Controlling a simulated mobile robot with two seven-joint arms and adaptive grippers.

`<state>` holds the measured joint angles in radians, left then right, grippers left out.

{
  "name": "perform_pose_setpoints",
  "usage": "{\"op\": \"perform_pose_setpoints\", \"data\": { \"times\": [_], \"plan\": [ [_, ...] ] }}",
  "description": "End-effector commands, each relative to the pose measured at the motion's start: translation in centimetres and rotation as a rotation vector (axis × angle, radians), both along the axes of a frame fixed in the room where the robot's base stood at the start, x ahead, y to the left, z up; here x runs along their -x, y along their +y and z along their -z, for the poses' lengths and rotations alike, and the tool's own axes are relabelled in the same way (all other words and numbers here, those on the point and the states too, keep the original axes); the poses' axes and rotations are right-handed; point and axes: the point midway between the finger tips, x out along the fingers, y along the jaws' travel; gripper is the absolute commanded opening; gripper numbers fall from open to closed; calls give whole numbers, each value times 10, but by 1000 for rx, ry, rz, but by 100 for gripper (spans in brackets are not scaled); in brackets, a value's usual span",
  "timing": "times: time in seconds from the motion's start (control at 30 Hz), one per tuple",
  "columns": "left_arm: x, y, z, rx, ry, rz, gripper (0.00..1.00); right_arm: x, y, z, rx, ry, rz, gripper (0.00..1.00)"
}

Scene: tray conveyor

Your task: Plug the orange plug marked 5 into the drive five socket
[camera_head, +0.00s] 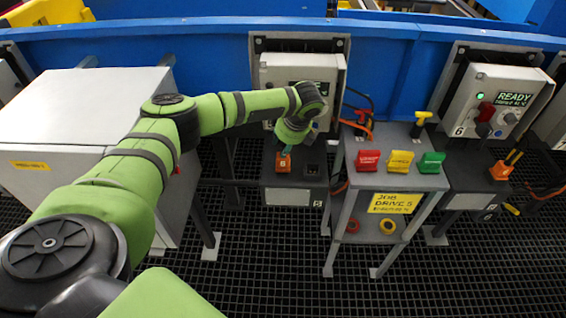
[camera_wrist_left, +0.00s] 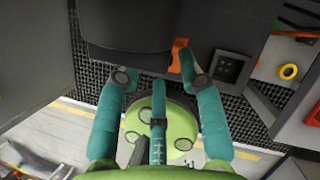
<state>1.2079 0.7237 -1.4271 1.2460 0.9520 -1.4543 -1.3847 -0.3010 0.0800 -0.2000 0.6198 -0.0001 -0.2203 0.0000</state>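An orange plug (camera_head: 283,163) with a dark mark sits on the left part of the dark drive five box (camera_head: 290,196). A square dark socket (camera_head: 312,170) lies to its right. The socket also shows in the left wrist view (camera_wrist_left: 228,68). My left gripper (camera_head: 285,151) is right above the orange plug. In the left wrist view its teal fingers (camera_wrist_left: 160,80) stand wide apart, and an orange piece (camera_wrist_left: 179,57) shows beside the right fingertip. A dark rounded body covers part of the view, so contact with the plug cannot be told. My right gripper is out of view.
A grey stand (camera_head: 352,210) with red, yellow and green tags and a "JOB DRIVE 5" sign (camera_head: 394,203) stands close to the right. A control box (camera_head: 277,72) hangs behind my left wrist. A white cabinet (camera_head: 75,115) stands at the left.

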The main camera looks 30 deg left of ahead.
Motion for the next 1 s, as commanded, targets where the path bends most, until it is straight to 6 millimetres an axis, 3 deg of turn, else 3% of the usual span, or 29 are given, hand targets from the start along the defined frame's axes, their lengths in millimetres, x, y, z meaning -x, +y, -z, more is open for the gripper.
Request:
{"op": "perform_pose_setpoints", "data": {
  "times": [0.03, 0.1, 0.13, 0.57, 0.8, 1.0],
  "plan": [
    [0, 0, 0, 0, 0, 0, 30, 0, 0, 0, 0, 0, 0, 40],
    [0, 0, 0, 0, 0, 0, 2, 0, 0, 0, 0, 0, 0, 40],
    [0, 0, 0, 0, 0, 0, 0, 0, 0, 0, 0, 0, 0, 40],
    [-1, 0, -4, 1, -2, -1, 0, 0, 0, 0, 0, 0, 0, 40],
    [-2, -1, -43, 3, -7, -1, 0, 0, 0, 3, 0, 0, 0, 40],
    [-1, -48, -68, 4, -4, 5, 0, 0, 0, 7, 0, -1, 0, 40]
  ]
}}
